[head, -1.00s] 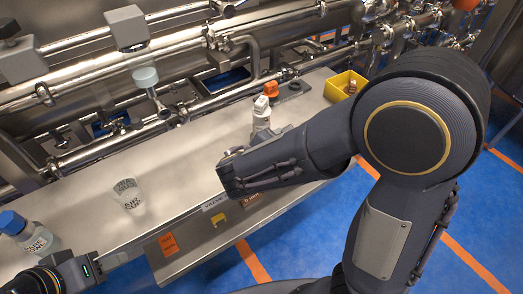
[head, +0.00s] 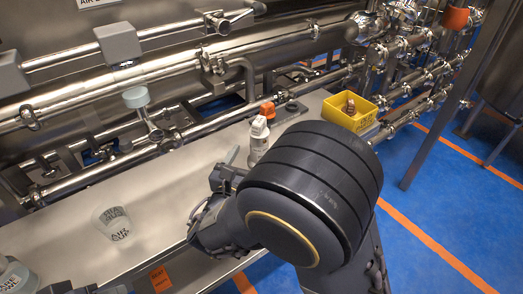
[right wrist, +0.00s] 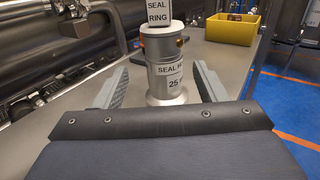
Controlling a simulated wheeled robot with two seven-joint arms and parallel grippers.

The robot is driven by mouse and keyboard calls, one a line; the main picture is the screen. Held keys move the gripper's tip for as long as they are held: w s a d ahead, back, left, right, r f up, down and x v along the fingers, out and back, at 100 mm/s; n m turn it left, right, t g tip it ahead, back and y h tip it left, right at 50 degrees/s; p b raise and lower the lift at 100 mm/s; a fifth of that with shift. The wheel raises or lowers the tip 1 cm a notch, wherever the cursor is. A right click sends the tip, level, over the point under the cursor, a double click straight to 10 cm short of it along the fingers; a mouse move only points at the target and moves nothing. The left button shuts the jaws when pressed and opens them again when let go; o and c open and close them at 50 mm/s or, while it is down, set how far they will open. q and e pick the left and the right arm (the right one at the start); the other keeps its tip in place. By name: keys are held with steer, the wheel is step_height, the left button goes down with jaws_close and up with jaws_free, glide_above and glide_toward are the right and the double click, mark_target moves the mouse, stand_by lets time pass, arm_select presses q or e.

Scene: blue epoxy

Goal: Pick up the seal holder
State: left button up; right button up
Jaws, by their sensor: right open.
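The seal holder (right wrist: 166,84) is a silver, stepped metal cylinder with a "SEAL" label and "25" on it. It stands upright on the steel bench, with a "SEAL RING" tag above it. In the head view the seal holder (head: 258,143) stands just beyond my right gripper (head: 224,172), which is partly hidden by my own arm. In the right wrist view my right gripper (right wrist: 160,70) is open, with one finger to each side of the holder and no clear contact. Of my left arm only a dark piece (head: 62,287) shows at the bottom left edge; its jaws cannot be made out.
A yellow bin (head: 340,117) with a brown item stands at the bench's right end. An orange-topped part (head: 267,109) is close behind the holder. A clear cup (head: 116,226) and a bottle (head: 14,276) are at the left. Steel pipes (head: 180,63) run behind the bench.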

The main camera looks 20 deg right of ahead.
steer(key=x, duration=0.5)
steer(key=b+x, duration=0.1)
steer(key=x, duration=0.1)
steer(key=shift+d+f, duration=0.25)
steer(key=shift+d, duration=0.1)
steer(key=c, duration=1.2)
